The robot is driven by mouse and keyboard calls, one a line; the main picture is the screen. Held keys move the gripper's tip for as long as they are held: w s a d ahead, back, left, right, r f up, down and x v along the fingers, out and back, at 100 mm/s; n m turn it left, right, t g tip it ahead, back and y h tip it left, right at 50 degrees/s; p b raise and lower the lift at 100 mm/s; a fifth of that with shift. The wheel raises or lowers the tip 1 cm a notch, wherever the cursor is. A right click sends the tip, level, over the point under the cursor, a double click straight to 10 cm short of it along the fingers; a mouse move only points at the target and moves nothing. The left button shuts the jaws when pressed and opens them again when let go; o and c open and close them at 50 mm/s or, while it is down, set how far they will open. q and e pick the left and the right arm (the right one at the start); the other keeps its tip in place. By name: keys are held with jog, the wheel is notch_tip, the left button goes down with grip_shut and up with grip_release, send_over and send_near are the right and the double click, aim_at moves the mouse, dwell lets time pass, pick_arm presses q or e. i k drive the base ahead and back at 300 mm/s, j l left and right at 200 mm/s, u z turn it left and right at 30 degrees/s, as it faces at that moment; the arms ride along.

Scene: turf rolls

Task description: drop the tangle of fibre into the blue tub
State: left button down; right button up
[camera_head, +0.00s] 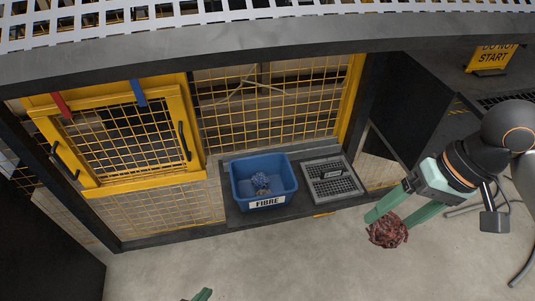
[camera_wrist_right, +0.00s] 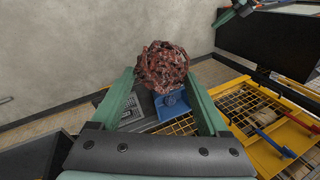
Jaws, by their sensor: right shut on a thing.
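The tangle of fibre (camera_head: 388,231) is a reddish-brown clump of strands. My right gripper (camera_head: 391,223) is shut on it, with green fingers on either side, and holds it to the right of the blue tub (camera_head: 260,164). In the right wrist view the tangle (camera_wrist_right: 163,67) sits between the fingertips and partly hides the tub (camera_wrist_right: 172,108). The tub is labelled FIBRE and holds a small blue-grey tangle (camera_head: 261,181). Only a green fingertip of my left gripper (camera_head: 201,295) shows at the bottom edge of the head view; its opening is hidden.
A grey tray with a grid (camera_head: 332,190) stands right of the tub on the same dark ledge. Behind is yellow mesh fencing (camera_head: 268,112), with a yellow-framed mesh gate (camera_head: 125,135) at left. A dark cabinet (camera_head: 412,105) stands at right. The concrete floor in front is clear.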

aim_at(269, 185)
jog(key=j+z, duration=0.15)
jog(key=j, duration=0.6)
jog(key=i+j+z, duration=0.1)
jog(key=i+j, duration=0.2)
jog(key=i, duration=0.3)
